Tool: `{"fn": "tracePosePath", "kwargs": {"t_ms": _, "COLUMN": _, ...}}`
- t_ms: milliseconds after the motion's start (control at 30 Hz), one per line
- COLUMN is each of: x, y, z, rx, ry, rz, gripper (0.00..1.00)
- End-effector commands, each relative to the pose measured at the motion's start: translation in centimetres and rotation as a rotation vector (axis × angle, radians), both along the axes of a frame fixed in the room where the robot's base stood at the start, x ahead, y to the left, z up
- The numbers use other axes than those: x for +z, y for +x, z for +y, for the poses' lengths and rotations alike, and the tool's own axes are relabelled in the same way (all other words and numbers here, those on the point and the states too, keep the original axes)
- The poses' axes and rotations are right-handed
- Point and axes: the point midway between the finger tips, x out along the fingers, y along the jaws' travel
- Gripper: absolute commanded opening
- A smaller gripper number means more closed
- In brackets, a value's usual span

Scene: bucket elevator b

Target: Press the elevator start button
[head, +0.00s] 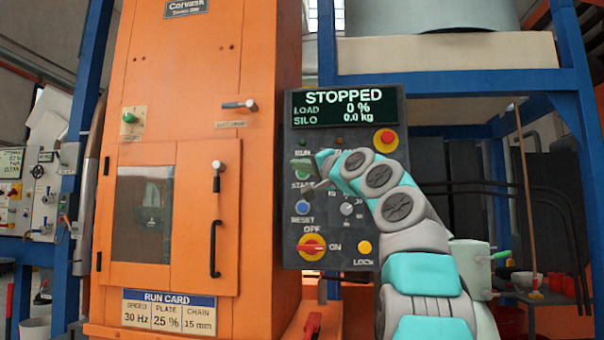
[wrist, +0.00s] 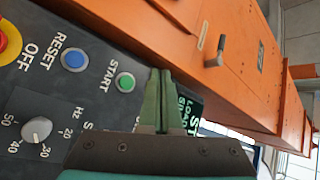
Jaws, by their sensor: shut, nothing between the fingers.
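The green start button (head: 302,171) is on the dark control panel (head: 292,233), below the screen reading STOPPED, 0 % and 0.0 kg. In the wrist view the start button (wrist: 125,82) shows clear beside my gripper (wrist: 160,75), with the START label next to it. The gripper's two green fingers are together, with nothing between them. The fingertips lie to the right of the button in that view and do not cover it. In the head view my gripper (head: 308,188) is in front of the panel close to the start button; I cannot tell if it touches.
The blue reset button (head: 302,207), red main switch (head: 311,246), yellow lock button (head: 365,247), grey dial (head: 347,209) and red stop button (head: 386,140) share the panel. The orange elevator housing (head: 205,70) with a handled door stands to the left. My arm hides the panel's right side.

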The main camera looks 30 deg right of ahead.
Motion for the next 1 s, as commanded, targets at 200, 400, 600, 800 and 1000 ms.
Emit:
{"fn": "tracePosePath", "kwargs": {"t_ms": 200, "x": 0.3, "y": 1.3, "z": -1.0, "rx": -0.002, "ry": 0.0, "rz": 0.0, "gripper": 0.0}}
{"fn": "tracePosePath", "kwargs": {"t_ms": 400, "x": 0.4, "y": 3.4, "z": -2.5, "rx": -0.002, "ry": 0.001, "rz": 0.002, "gripper": 0.0}}
{"fn": "tracePosePath", "kwargs": {"t_ms": 600, "x": 0.4, "y": 5.6, "z": -3.7, "rx": 0.002, "ry": 0.003, "rz": 0.003, "gripper": 0.0}}
{"fn": "tracePosePath", "kwargs": {"t_ms": 800, "x": 0.2, "y": 6.8, "z": -4.7, "rx": 0.0, "ry": 0.002, "rz": 0.001, "gripper": 0.0}}
{"fn": "tracePosePath", "kwargs": {"t_ms": 1000, "x": 0.0, "y": 7.0, "z": -4.8, "rx": 0.0, "ry": 0.001, "rz": 0.001, "gripper": 0.0}}
